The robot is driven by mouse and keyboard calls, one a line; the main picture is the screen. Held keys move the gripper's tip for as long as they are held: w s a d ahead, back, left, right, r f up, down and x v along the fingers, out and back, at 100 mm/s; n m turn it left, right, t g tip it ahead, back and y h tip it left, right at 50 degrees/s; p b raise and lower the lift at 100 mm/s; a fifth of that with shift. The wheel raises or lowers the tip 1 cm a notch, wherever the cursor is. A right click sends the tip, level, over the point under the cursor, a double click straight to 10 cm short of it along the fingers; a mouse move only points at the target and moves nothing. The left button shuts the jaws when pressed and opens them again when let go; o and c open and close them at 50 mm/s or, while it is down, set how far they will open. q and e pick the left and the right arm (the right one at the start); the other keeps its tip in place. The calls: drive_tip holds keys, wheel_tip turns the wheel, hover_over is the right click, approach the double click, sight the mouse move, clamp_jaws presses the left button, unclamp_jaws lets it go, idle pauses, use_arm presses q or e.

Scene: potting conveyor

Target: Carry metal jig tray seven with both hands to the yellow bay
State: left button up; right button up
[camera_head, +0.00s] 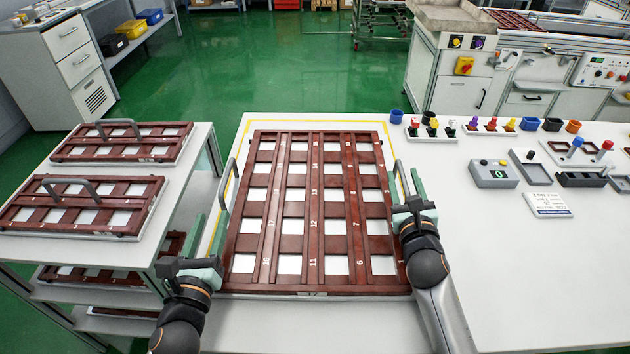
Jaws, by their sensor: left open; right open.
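A large dark red tray frame (310,215) with rows of white openings and small printed numbers lies flat on the white table. Metal handles stand up at its left side (229,183) and right side (401,178). Yellow lines (315,121) on the table run behind the tray and along its sides; the front part is hidden. My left gripper (210,222) is open, its green fingers close to the left handle. My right gripper (407,185) is open, its fingers near the right handle. I cannot tell whether either gripper touches its handle.
Two similar trays (140,156) and (135,210) lie on a rack at the left, with more below. On the right of the table stand small coloured cups (530,124), a counter box (493,173) and a label card (548,204). The front right tabletop is clear.

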drive_tip(key=s, duration=1.1)
drive_tip(key=shift+s+a, duration=0.15)
drive_tip(key=shift+s, duration=0.1)
